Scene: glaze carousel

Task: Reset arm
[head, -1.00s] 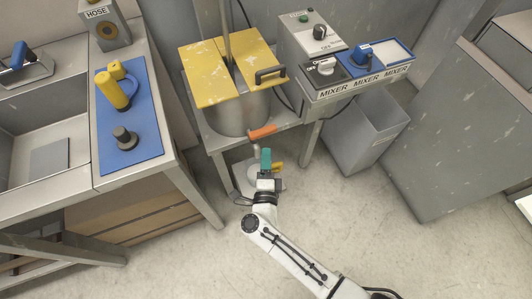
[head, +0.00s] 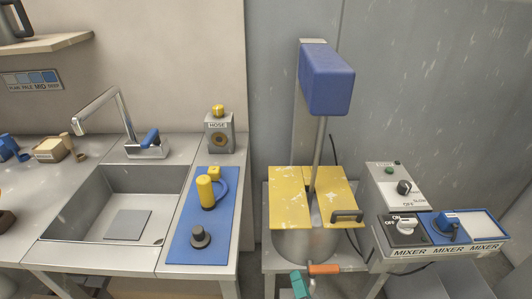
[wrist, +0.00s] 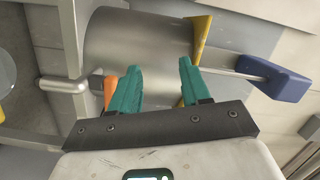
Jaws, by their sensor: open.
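My gripper (head: 300,285) shows only in part at the bottom edge of the head view, as a teal finger just below an orange handle (head: 323,268). In the wrist view my gripper (wrist: 159,72) has two teal fingers spread apart with nothing between them. The grey mixer drum (wrist: 140,40) lies beyond the fingertips. The orange handle (wrist: 110,92) is partly hidden behind the left finger. The rest of my arm is out of the head view.
The mixer has a yellow lid (head: 290,205) and a blue head (head: 327,80) on a shaft. A switch panel (head: 405,226) stands to its right.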

